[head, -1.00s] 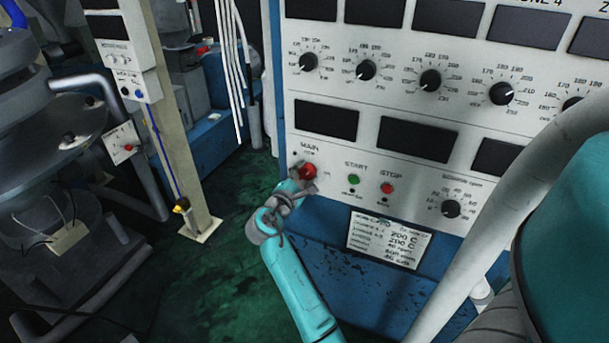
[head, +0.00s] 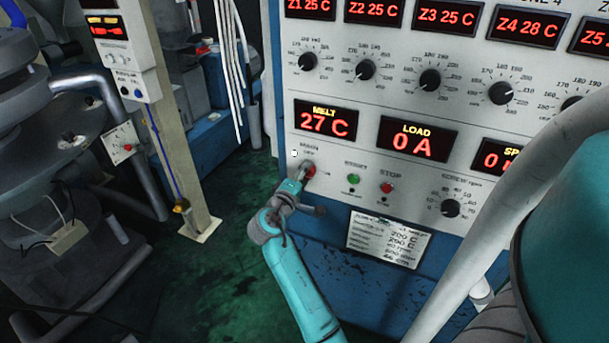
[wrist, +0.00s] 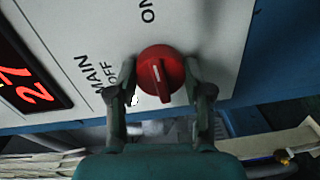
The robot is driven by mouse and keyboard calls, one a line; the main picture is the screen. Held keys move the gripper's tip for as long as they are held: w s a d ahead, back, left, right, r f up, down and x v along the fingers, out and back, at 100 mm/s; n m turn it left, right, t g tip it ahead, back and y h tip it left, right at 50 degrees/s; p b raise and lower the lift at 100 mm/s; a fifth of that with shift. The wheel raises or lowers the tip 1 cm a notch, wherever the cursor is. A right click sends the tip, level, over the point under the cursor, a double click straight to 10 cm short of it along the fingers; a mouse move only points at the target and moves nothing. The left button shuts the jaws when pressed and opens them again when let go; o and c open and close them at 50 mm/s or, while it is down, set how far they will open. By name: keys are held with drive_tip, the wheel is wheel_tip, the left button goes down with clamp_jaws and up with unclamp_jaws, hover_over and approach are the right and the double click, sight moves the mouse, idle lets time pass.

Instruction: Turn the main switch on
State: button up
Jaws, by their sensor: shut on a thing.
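The main switch is a round red knob (head: 310,168) at the lower left of the white control panel (head: 330,151). In the wrist view the red knob (wrist: 165,60) shows a pale mark, with the words MAIN and OFF to its left and ON above it. My gripper (head: 304,180) is at the knob in the head view. In the wrist view my gripper (wrist: 161,72) has one finger on each side of the knob, shut on it. The panel's displays, such as MELT 27 C (head: 325,120), are lit red.
A green START button (head: 354,179) and a red STOP button (head: 387,187) sit right of the knob. A small white lamp (head: 294,153) glows left of it. A beige post (head: 180,150) stands to the left. A pale pipe (head: 500,210) crosses at the right.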

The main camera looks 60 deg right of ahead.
drive_tip(key=shift+m, duration=0.5)
drive_tip(key=o, duration=1.2)
drive_tip(key=shift+c, duration=0.2)
drive_tip(key=s+a, duration=0.1)
drive_tip(key=a, duration=1.1)
drive_tip(key=shift+r, duration=0.2)
